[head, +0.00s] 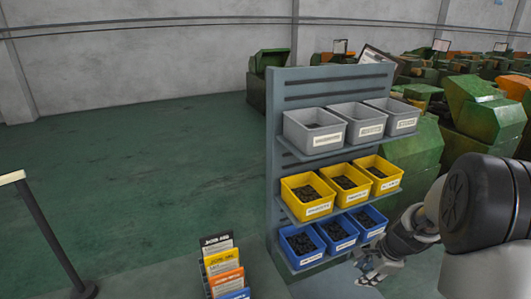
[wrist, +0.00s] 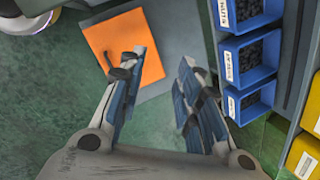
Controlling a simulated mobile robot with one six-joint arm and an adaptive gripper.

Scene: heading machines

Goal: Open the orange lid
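A flat orange square panel (wrist: 112,38) shows in the wrist view, beyond and partly behind the left finger of my gripper (wrist: 161,70). I cannot tell whether it is the lid. My gripper is open, its two fingers spread with nothing between them. In the head view my gripper (head: 370,274) is at the lower right, beside the blue bins of the rack. An orange-topped machine (head: 515,88) stands at the far right of the head view, well away from my gripper.
A grey rack (head: 275,130) holds grey bins (head: 314,131), yellow bins (head: 307,196) and blue bins (head: 301,246); blue bins (wrist: 248,55) are close on the right in the wrist view. A stand of coloured cards (head: 225,266) is left of the rack. Green floor (head: 140,160) lies open at left.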

